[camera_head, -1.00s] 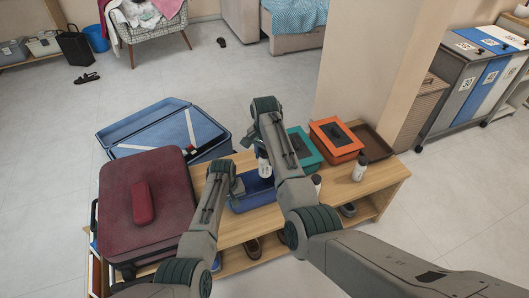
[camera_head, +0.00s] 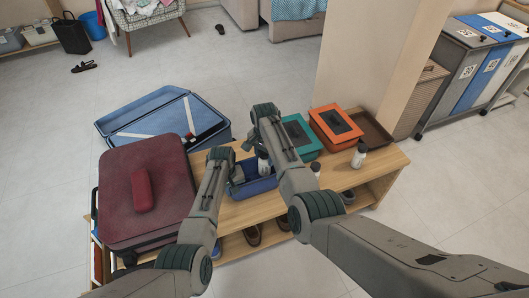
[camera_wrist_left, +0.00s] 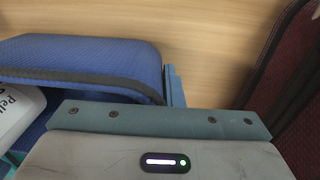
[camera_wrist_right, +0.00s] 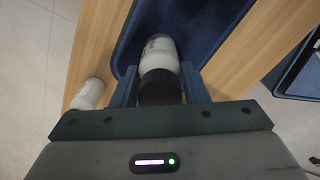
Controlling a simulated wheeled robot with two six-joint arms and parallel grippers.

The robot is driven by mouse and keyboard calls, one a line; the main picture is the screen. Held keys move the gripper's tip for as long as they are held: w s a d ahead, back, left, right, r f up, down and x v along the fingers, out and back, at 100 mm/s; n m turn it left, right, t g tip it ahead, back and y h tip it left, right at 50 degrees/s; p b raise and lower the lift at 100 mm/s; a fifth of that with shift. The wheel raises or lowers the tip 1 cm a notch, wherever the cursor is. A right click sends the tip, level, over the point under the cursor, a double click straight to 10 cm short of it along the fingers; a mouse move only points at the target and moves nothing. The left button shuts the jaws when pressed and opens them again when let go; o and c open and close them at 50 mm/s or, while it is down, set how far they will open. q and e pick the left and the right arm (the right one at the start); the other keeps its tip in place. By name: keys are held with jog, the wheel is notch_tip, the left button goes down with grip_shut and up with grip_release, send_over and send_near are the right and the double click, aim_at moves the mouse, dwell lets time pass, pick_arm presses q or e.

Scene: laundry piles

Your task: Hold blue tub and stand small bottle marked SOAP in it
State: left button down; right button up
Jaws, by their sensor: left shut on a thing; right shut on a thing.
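The blue tub (camera_head: 262,187) sits on the wooden bench; its rim also shows in the left wrist view (camera_wrist_left: 90,58). My left gripper (camera_head: 238,174) is shut on the tub's left side wall. My right gripper (camera_head: 263,150) is shut on the black cap of a small white bottle (camera_head: 264,164), which also shows in the right wrist view (camera_wrist_right: 160,60). The bottle hangs cap-up within the tub's outline; I cannot tell whether its base touches the tub floor. In the left wrist view, part of a white bottle (camera_wrist_left: 18,112) shows lettering, cut off, so SOAP is not readable.
Behind are a teal box (camera_head: 302,140), an orange box (camera_head: 338,116) and a brown tray (camera_head: 375,134). A maroon suitcase (camera_head: 120,190) is at left.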

jog(key=shift+f, duration=2.6)
jog(key=o, duration=1.1)
jog(key=shift+r, duration=4.45)
pick_arm(q)
jog(key=c, duration=1.5)
grip_release()
